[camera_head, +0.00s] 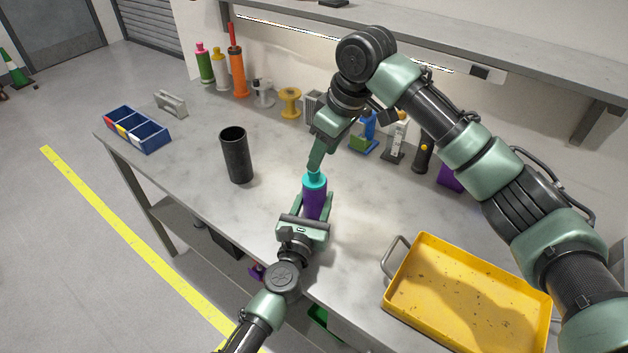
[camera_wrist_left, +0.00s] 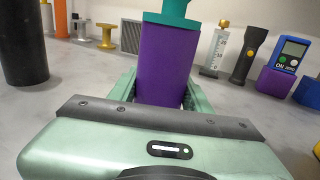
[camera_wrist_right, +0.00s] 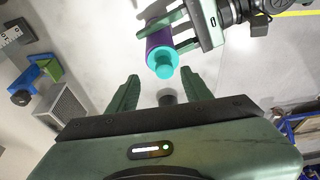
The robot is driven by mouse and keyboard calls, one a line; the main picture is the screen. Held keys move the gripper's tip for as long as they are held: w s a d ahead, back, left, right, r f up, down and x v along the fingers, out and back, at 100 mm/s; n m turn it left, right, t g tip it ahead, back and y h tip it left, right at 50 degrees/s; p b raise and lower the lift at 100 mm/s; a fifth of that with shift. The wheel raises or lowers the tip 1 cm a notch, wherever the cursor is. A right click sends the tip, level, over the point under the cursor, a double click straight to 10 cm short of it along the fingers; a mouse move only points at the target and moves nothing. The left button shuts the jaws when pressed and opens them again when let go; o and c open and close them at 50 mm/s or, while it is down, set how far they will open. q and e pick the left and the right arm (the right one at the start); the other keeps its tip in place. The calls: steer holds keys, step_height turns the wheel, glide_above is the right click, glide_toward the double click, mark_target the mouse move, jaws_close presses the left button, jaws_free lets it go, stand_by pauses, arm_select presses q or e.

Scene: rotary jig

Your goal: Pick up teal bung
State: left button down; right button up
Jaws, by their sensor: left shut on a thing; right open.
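The teal bung (camera_head: 315,180) sits in the top of a purple bottle (camera_head: 314,203), which stands upright near the middle of the bench. The left wrist view shows the bung's lower part (camera_wrist_left: 172,14) above the purple body (camera_wrist_left: 160,65). My left gripper (camera_head: 308,214) is shut on the purple bottle from the front. My right gripper (camera_head: 315,168) points down just above the bung. In the right wrist view its fingers (camera_wrist_right: 162,82) are open and apart, with the bung (camera_wrist_right: 163,68) beyond their tips and nothing held between them.
A black cup (camera_head: 236,157) stands left of the bottle. A blue divided bin (camera_head: 139,131) is at the far left. A yellow tray (camera_head: 468,292) lies at the front right. Bottles, spools and tools line the back wall beneath a grey shelf (camera_head: 420,35).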

steer(key=x, duration=0.4)
steer(key=shift+s+a+f, duration=0.15)
steer(key=shift+a+f, duration=0.15)
steer(key=shift+a, duration=0.05)
jaws_close()
steer(key=shift+r, duration=0.15)
step_height(320, 180, up, 10)
